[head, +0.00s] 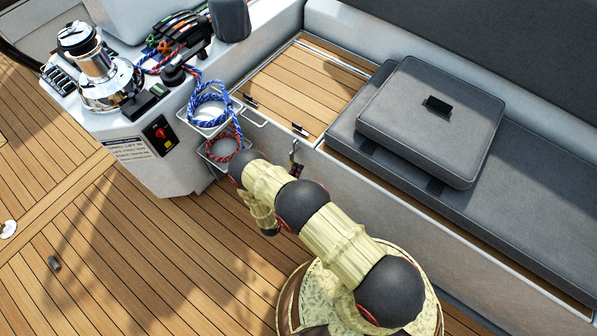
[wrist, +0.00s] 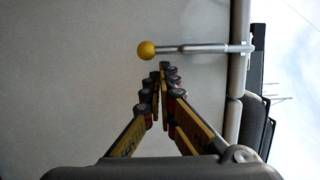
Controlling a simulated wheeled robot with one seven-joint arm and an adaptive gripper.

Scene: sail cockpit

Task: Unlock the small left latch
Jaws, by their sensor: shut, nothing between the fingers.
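In the wrist view a thin metal lever with a yellow ball end (wrist: 147,50) runs left from the seat-locker rim; I take it for a latch. My gripper (wrist: 163,74) is shut and empty, its fingertips just short of the lever and apart from it in the picture. In the head view two small dark latches sit along the edge of the teak locker top, a left one (head: 250,100) and a right one (head: 300,129). Which of them the wrist view shows I cannot tell. My arm hides much of the gripper in the head view.
The pale locker wall (wrist: 70,60) fills much of the wrist view. Rope pockets with a blue rope (head: 207,105) and a red rope (head: 222,146) are left of my arm. Grey cushions (head: 430,115) lie at right. The teak deck (head: 130,260) is open at left.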

